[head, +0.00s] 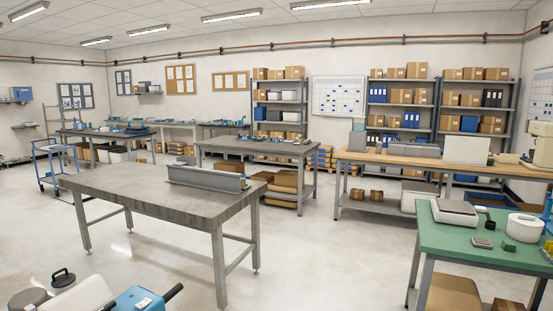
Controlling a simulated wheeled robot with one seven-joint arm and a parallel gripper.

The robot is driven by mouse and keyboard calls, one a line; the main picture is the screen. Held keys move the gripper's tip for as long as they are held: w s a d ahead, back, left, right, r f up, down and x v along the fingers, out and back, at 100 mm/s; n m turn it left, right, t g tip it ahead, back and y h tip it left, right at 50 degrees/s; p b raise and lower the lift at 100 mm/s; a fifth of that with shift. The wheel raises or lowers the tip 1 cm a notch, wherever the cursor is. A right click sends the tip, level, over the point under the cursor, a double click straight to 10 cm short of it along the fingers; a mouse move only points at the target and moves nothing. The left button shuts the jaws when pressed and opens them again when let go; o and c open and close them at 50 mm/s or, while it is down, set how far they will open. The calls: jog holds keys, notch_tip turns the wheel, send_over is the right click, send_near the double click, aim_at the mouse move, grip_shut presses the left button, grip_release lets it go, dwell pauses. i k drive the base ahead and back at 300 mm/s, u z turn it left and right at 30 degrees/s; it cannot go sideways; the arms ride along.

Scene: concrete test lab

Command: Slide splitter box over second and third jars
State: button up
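I see no jars and no splitter box that I can make out for certain. A long grey metal piece (205,179) with an upright back lies on the near grey table (125,188), toward its right end. I cannot tell if it is part of the task. My gripper is not in view.
A green table (465,245) at right bears a grey scale-like device (454,213), a white round container (525,227) and small items. A wooden-topped bench (400,159), another grey table (255,147) and loaded shelves (403,106) stand behind. A blue trolley (57,167) is at left. Open floor (320,260) lies between the near tables.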

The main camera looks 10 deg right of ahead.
aim_at(181, 161)
jog(key=z, duration=0.55)
jog(key=i, duration=6.45)
jog(key=z, duration=0.85)
jog(key=i, duration=0.65)
jog(key=u, duration=3.85)
